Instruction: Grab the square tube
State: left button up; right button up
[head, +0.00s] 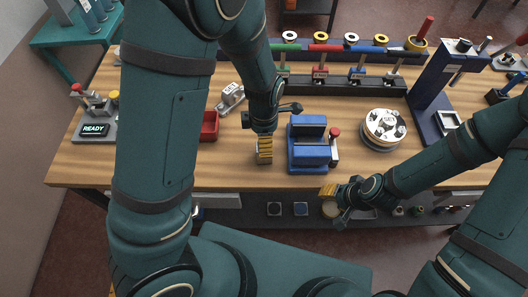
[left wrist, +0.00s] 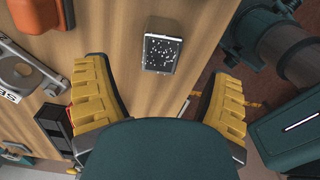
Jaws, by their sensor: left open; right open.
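In the left wrist view a dark, square-faced piece with white specks and a pale rim (left wrist: 161,53) lies on the wooden table, beyond the gap between my left fingers. It may be the square tube; I cannot tell for sure. My left gripper (left wrist: 162,100) is open and empty, its yellow pads spread apart. In the head view my left gripper (head: 264,150) hangs over the table left of the blue fixture, and hides what is under it. My right gripper (head: 328,191) is open at the table's front edge, apart from the fixture.
The blue fixture (head: 309,157) with a red-knobbed lever stands near the front edge. A white-topped reel (head: 384,128) stands to its right, a red bin (head: 209,126) to the left. A rack of colored handles (head: 340,84) runs along the back. A READY display (head: 95,129) stands far left.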

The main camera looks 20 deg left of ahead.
pick_arm(q)
notch_tip(320, 180, down, 5)
dwell(0.3)
jog(key=c, duration=1.4)
